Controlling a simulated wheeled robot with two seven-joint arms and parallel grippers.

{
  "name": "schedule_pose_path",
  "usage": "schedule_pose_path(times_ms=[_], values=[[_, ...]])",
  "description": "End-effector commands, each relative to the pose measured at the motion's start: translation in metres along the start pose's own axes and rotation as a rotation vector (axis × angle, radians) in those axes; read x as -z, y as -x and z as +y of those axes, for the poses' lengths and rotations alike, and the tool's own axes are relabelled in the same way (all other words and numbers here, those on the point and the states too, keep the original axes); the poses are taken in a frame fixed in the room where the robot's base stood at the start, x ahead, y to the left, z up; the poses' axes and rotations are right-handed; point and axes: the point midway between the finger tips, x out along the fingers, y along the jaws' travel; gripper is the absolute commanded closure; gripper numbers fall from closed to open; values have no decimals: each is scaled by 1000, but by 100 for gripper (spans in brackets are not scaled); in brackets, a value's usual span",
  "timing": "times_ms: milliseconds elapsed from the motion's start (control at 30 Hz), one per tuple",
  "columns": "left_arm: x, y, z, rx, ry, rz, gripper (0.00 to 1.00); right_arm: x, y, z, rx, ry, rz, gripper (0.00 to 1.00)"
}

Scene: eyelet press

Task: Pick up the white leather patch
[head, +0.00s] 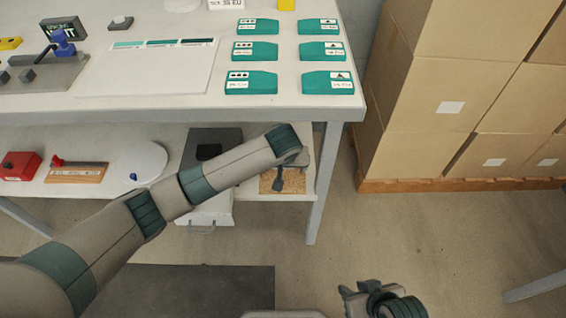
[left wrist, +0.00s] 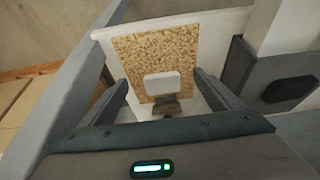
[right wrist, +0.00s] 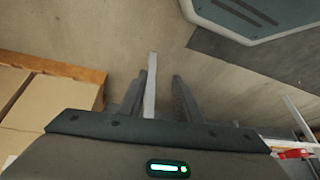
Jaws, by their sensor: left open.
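The white leather patch (left wrist: 162,85) lies on a speckled cork mat (left wrist: 127,48) in the left wrist view, with a brown piece (left wrist: 167,108) just below it. My left gripper (left wrist: 163,88) is open, with its two fingers apart on either side of the patch in the picture; I cannot tell how far above the mat they are. In the head view my left gripper (head: 279,184) hangs over the cork mat (head: 294,183) on the lower shelf and hides the patch. My right gripper (head: 346,291) is open and empty over the floor.
The white tabletop (head: 200,108) with several teal cards lies above the shelf (head: 108,188). A table leg (head: 322,190) stands right of the mat. A dark box (left wrist: 282,85) is beside the mat. Stacked cardboard boxes (head: 440,90) stand at right. The floor between is free.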

Motion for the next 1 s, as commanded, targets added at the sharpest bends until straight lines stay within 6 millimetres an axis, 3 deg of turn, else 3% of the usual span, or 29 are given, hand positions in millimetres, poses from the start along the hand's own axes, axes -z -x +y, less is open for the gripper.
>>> schedule_pose_path(times_ms=[100,300,833,1000], values=[[18,-8,0,1,2,2,16,2,-1,-5,11,1,21,69],[33,-14,1,0,-1,0,16,6,0,-10,21,2,44,69],[43,-18,0,0,2,1,16,6,-3,-8,19,3,48,69],[42,-41,0,1,1,-2,16,10,-7,-10,28,2,79,69]])
